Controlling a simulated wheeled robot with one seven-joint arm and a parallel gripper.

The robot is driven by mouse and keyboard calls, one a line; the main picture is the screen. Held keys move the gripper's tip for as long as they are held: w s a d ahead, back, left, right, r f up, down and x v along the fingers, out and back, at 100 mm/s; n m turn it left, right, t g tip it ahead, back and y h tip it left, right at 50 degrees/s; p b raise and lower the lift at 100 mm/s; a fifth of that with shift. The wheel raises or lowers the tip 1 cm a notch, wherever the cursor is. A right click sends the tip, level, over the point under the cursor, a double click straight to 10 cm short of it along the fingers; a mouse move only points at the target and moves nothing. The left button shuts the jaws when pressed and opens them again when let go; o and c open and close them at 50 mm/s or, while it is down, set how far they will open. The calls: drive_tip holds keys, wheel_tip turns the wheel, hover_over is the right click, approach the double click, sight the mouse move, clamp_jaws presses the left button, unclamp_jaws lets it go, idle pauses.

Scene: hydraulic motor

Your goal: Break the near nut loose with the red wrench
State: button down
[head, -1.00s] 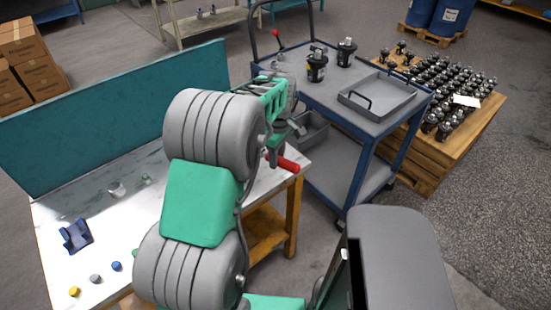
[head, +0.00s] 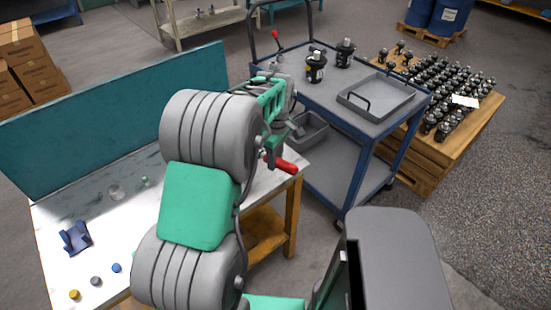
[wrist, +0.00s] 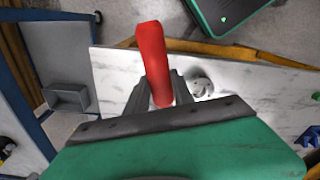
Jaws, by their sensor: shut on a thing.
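The red wrench (head: 281,163) shows as a red handle below my gripper (head: 268,148) in the head view, over the right end of the workbench. In the wrist view the red handle (wrist: 152,62) stands up between the fingers of my gripper (wrist: 154,92), which is shut on it. The wrench's working end is hidden. I cannot make out the near nut in either view. A pale round part with dark holes (wrist: 201,88) lies beside the right finger in the wrist view; I cannot tell whether it belongs to the motor.
The white workbench (head: 50,215) has a teal back panel (head: 110,125), a blue holder (head: 75,238) and small coloured caps. A blue cart (head: 335,105) behind it carries two black motors (head: 316,68) and a grey tray (head: 376,110). A pallet of motors (head: 430,160) stands at right.

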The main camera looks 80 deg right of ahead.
drive_tip(key=shift+r+p, duration=1.45)
drive_tip(key=shift+r, duration=1.05)
